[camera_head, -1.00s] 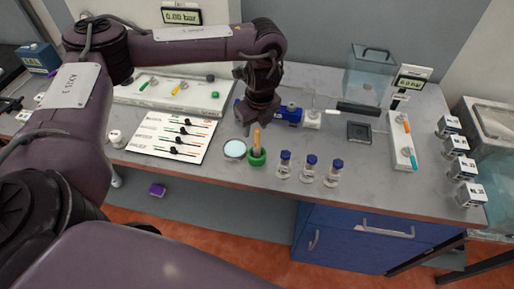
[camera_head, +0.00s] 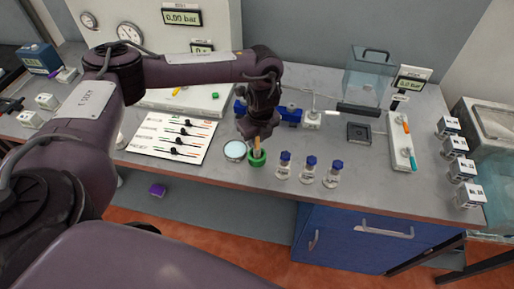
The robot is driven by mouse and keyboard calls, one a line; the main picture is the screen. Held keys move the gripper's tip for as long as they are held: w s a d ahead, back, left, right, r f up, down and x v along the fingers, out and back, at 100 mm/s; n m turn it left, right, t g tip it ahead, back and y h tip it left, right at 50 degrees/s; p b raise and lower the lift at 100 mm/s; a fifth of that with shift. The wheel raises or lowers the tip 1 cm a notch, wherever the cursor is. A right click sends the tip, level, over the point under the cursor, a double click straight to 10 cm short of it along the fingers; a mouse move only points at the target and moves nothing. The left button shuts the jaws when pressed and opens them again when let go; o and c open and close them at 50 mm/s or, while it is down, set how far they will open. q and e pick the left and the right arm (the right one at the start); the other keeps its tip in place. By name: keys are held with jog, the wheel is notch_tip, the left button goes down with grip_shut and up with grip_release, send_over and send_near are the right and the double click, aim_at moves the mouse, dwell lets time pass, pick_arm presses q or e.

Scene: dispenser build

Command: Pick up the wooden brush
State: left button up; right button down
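The wooden brush (camera_head: 257,144) stands upright in a small green holder (camera_head: 257,158) on the grey bench. Only a short part of its wooden handle shows. My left gripper (camera_head: 257,135) points down at the top of the brush, and its fingers hide the upper handle. I cannot tell whether the fingers are apart or closed on it. My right gripper is not in view.
A round pale dish (camera_head: 235,150) sits left of the holder. Blue-capped bottles (camera_head: 310,167) stand close on the right. A blue pump (camera_head: 289,115) is behind. A card with black tools (camera_head: 172,138) lies to the left.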

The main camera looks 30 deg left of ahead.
pick_arm(q)
grip_shut()
jog(key=shift+r, duration=0.1)
jog(key=shift+r, duration=0.55)
notch_tip(320, 180, up, 19)
jog(key=p, duration=0.1)
jog(key=shift+f+p, duration=0.15)
jog(key=shift+p, duration=0.2)
